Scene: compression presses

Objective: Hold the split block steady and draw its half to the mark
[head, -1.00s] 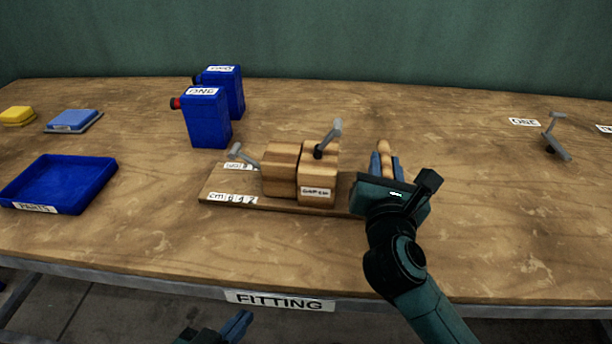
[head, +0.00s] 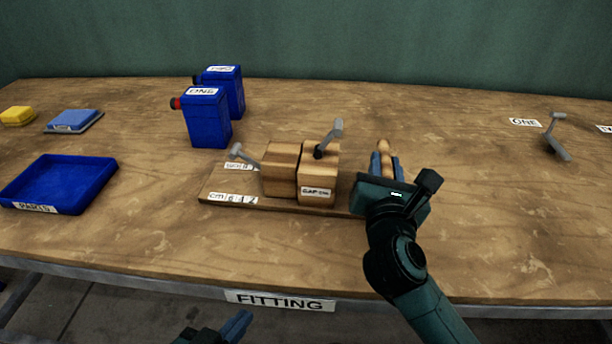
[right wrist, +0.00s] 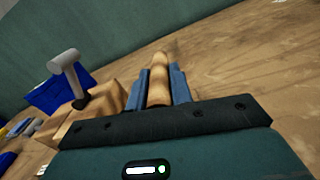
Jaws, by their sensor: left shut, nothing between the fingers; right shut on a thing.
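The split block stands on a wooden base board (head: 290,206) in the head view. Its left half (head: 280,170) and right half (head: 318,180) sit side by side, with a thin dark line between them. A label is on the right half's front and a grey lever stands on its top. My right gripper (head: 385,165) is shut on a rounded wooden handle (head: 384,147) right of the block; the handle also shows between the fingers in the right wrist view (right wrist: 159,80). My left gripper (head: 238,325) is shut and empty, low in front of the table edge.
A grey clamp lever (head: 243,155) and a scale label (head: 233,198) are at the board's left end. Blue canisters (head: 207,120) stand behind. A blue tray (head: 60,185) lies at left. Another grey lever (head: 556,138) stands at far right. The table's front left is clear.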

